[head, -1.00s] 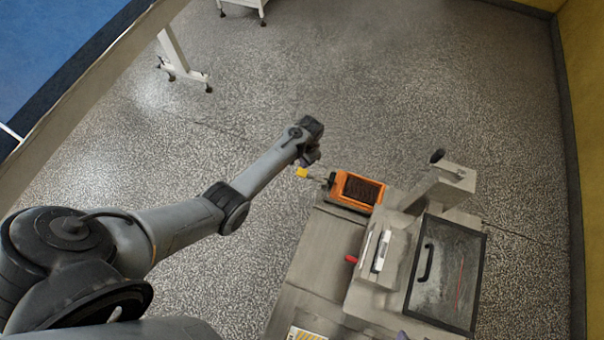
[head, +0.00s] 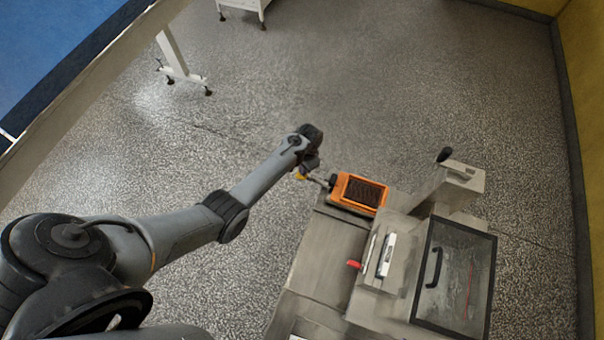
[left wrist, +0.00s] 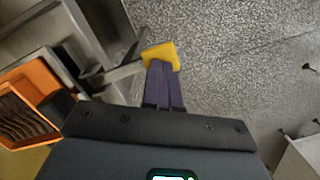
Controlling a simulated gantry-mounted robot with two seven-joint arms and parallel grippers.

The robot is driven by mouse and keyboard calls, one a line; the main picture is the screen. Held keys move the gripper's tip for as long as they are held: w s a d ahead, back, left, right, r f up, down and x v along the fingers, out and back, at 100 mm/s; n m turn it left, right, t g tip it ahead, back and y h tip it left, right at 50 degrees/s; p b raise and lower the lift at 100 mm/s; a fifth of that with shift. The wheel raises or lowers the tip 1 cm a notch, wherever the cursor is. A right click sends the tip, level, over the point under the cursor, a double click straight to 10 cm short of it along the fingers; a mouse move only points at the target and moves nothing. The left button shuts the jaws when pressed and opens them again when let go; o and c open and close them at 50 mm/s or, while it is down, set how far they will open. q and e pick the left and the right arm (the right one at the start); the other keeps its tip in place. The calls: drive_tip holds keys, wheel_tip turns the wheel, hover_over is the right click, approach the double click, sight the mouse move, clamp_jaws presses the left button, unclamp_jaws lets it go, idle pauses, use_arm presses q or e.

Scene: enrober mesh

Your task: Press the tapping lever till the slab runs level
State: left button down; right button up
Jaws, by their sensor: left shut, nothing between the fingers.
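The tapping lever's yellow end (head: 300,177) sticks out to the left of the orange frame (head: 340,187). A dark ribbed slab (head: 367,192) lies inside the frame. I cannot tell whether it is level. My left gripper (head: 308,172) is at the yellow end and partly hides it. In the left wrist view, the purple fingers of my left gripper (left wrist: 162,68) are together and empty. Their tips overlap the near edge of the yellow end (left wrist: 161,54); contact is not certain. The orange frame (left wrist: 40,78) is at the left there. My right gripper is out of view.
A grey machine with a glass-topped, black-handled lid (head: 452,275) stands at the lower right. A small red knob (head: 354,264) sticks out on its left. A grey bracket (head: 462,182) rises at the back. Open speckled floor (head: 400,80) lies beyond.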

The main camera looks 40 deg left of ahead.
use_arm(q)
drive_tip(key=shift+f+b, duration=0.5)
drive_tip(key=shift+f, duration=0.45)
drive_tip(key=shift+r, duration=0.2)
drive_tip(key=w, duration=0.1)
drive_tip(key=w+b, duration=0.1)
drive_tip(key=w+r, duration=0.1)
drive_tip(key=shift+d, duration=0.25)
wheel_tip(320, 180, up, 11)
drive_tip(key=w, duration=0.1)
